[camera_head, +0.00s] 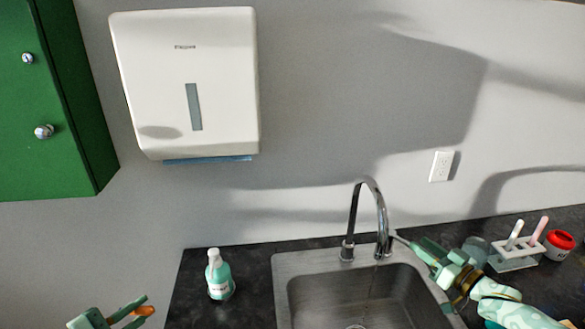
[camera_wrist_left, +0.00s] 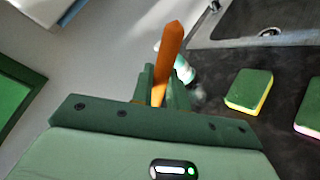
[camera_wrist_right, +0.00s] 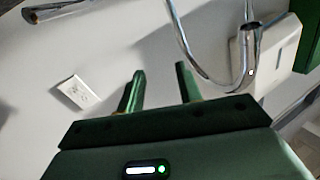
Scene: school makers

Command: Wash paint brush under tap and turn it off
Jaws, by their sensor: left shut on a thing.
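My left gripper (camera_head: 112,318) is shut on the orange paint brush (camera_head: 130,310), low at the left of the head view. In the left wrist view the brush (camera_wrist_left: 169,45) sticks up from between the fingers (camera_wrist_left: 164,85). It is held left of the sink, away from the tap. The chrome tap (camera_head: 368,190) arches over the sink (camera_head: 340,290). A faint thin line under the spout may be water; I cannot be sure. My right gripper (camera_head: 425,250) is close beside the tap's lever (camera_head: 401,240). In the right wrist view its fingers (camera_wrist_right: 160,88) are apart and empty.
A green soap bottle (camera_head: 218,277) stands on the dark counter (camera_head: 250,300) left of the sink. Sponges (camera_wrist_left: 248,92) lie on the counter. A brush rack (camera_head: 515,256) and red-lidded jar (camera_head: 559,243) stand right. A paper towel dispenser (camera_head: 187,80) hangs on the wall.

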